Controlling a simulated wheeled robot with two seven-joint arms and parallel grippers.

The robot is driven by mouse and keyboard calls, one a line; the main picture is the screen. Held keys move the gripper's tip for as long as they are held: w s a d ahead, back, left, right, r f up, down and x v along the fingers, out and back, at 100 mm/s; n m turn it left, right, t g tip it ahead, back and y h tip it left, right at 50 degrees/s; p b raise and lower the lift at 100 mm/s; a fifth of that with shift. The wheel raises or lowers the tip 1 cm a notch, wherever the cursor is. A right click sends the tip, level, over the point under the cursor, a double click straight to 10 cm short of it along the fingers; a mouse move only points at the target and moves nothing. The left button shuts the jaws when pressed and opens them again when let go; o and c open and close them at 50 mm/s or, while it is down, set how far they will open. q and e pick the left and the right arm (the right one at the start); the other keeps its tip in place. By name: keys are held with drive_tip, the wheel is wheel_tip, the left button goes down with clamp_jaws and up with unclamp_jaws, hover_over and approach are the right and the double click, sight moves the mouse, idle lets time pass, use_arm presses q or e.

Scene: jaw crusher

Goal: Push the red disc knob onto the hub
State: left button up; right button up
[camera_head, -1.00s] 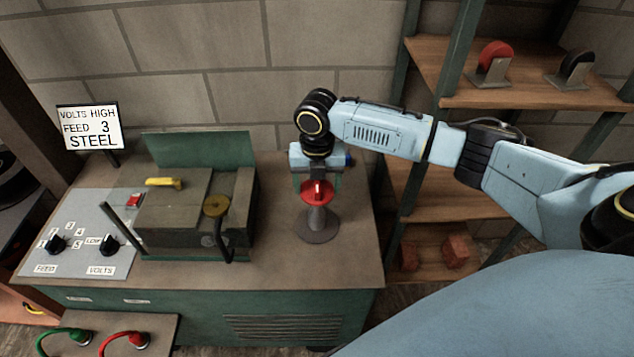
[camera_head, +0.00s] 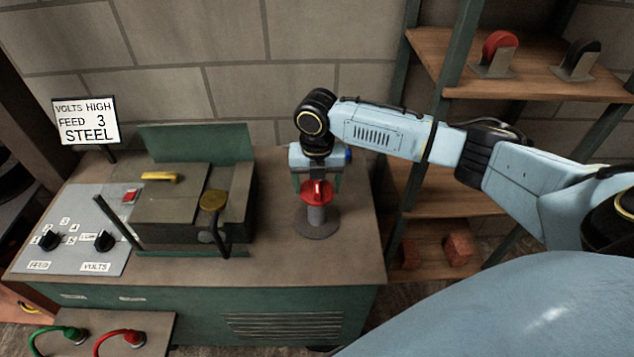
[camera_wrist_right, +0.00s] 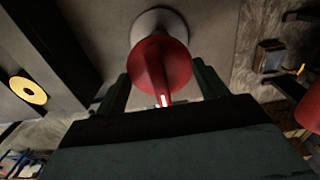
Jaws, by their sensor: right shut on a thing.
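The red disc knob (camera_head: 318,193) is at the top of a grey post with a round foot (camera_head: 317,221), near the right end of the bench. My right gripper (camera_head: 318,179) points down and is shut on the knob's raised grip. The right wrist view also shows the red knob (camera_wrist_right: 160,62) between the fingers, with the pale round foot (camera_wrist_right: 157,19) beyond it. The post's top is hidden by the disc, so I cannot tell whether the disc is seated or just above it. My left gripper is not in view.
A panel (camera_head: 75,235) with two black dials is farther left. Shelves (camera_head: 540,80) stand at the right. The bench around the post's foot is clear.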

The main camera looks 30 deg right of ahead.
drive_tip(key=shift+p, duration=0.45)
idle(0.7)
drive_tip(key=shift+p, duration=0.4)
drive_tip(key=shift+p, duration=0.45)
idle(0.5)
drive_tip(key=shift+f+b, duration=0.3)
drive_tip(key=shift+f, duration=0.25)
idle(0.4)
drive_tip(key=o, duration=1.1)
